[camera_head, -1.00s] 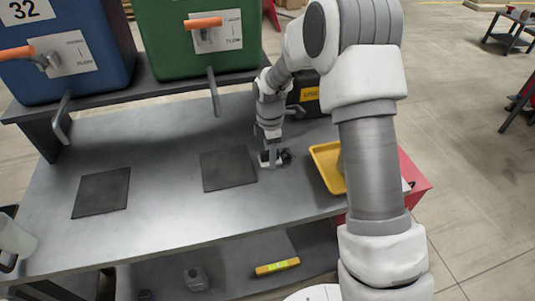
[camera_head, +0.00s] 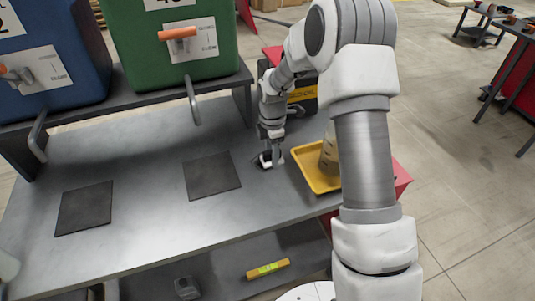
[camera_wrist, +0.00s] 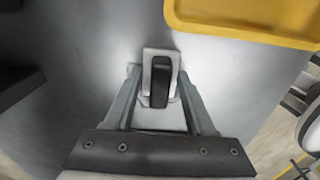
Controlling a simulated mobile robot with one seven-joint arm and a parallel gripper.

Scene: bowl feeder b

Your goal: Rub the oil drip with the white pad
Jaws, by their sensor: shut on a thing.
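The white pad (camera_wrist: 174,60) has a black block-shaped handle (camera_wrist: 160,82) and lies between my fingers in the wrist view. My gripper (camera_wrist: 159,88) is shut on it. In the head view my gripper (camera_head: 271,160) is low at the grey table, between the right black mat and the yellow tray. The pad looks flat at the table surface; I cannot tell whether it touches. A dark patch (camera_head: 259,161) shows just left of my fingers in the head view; I cannot tell whether it is the oil drip or part of the tool. No drip shows clearly in the wrist view.
A yellow tray (camera_head: 302,178) with a beige container (camera_head: 328,155) stands close on the right; it also shows in the wrist view (camera_wrist: 245,22). Two black mats (camera_head: 212,175) (camera_head: 84,208) lie to the left. Green (camera_head: 185,70) and blue (camera_head: 45,90) bins stand on a raised shelf behind.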

